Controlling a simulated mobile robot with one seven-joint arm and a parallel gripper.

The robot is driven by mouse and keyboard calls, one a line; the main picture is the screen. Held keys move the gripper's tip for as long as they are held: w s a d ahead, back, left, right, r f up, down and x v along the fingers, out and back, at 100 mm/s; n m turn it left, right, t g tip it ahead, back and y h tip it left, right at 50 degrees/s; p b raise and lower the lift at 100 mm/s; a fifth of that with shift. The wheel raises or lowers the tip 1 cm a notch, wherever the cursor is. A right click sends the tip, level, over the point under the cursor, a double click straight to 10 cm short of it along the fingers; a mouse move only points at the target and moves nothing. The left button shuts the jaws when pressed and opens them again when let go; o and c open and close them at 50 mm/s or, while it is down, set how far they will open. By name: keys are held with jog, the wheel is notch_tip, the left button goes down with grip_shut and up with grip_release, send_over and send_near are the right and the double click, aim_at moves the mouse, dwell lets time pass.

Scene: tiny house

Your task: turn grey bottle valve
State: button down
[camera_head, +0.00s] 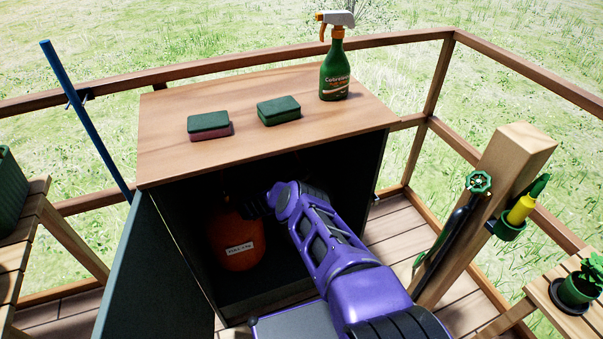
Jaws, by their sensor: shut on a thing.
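An orange gas bottle (236,242) with a white label stands inside the open dark cabinet, on its left side. My purple arm reaches into the cabinet from the lower right. My gripper (252,205) is a dark shape at the top of the bottle, in shadow. It is shut on the bottle valve there. The valve itself is hidden by the gripper and the shade, so its grey colour and how far it is turned cannot be seen.
The cabinet's door (155,275) hangs open at the left. Its wooden top (225,95) carries two sponges and a green spray bottle (335,75). A wooden post (495,185) with a green tap stands at right. Railings surround the deck.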

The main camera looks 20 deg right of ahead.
dwell(0.4)
jog(key=shift+c, duration=1.7)
grip_release()
jog(key=shift+d+n+t+y, duration=0.1)
jog(key=shift+n+t+y, duration=0.2)
jog(key=shift+t, duration=0.1)
